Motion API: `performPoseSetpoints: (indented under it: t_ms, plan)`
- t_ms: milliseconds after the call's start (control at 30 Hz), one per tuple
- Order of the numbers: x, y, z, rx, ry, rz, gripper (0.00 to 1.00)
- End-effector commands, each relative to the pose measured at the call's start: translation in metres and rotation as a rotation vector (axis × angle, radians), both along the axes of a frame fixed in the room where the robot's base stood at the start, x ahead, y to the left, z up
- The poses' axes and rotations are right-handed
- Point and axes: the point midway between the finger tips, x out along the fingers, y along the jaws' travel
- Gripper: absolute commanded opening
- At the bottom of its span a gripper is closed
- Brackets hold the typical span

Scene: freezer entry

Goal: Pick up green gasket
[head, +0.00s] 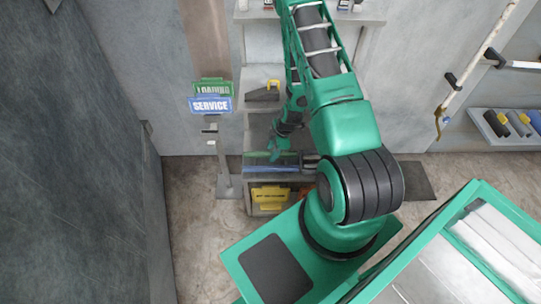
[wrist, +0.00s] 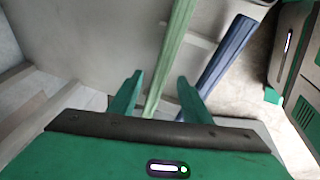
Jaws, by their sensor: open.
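The green gasket is a long, pale green strip (wrist: 172,55) that runs down the wrist view and passes into the space between my fingers. In the head view it is partly hidden by my gripper, with its left part (head: 257,155) showing on a shelf. A similar blue strip (wrist: 222,55) lies to its right in the wrist view, and its lower end passes behind my right finger. My gripper (wrist: 160,78) is open, with one finger on each side of the green strip. I cannot tell whether either finger touches it. My gripper (head: 277,150) also shows small in the head view.
A grey shelf unit (head: 258,120) stands against the wall, with a yellow and black item (head: 265,91) above and a yellow box (head: 270,197) below. A sign stand with a blue SERVICE sign (head: 210,105) is close on its left.

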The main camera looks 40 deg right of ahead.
Motion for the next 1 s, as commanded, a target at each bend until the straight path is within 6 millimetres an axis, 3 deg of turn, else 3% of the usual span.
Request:
performPoseSetpoints:
  t_ms: [367, 567, 1000]
  plan:
    - [0.0027, 0.0022, -0.0090, 0.001, -0.002, 0.000, 0.44]
    - [0.0025, 0.0021, -0.0089, 0.000, -0.001, 0.000, 0.00]
    - [0.0021, 0.0017, -0.0081, 0.000, -0.001, 0.001, 0.00]
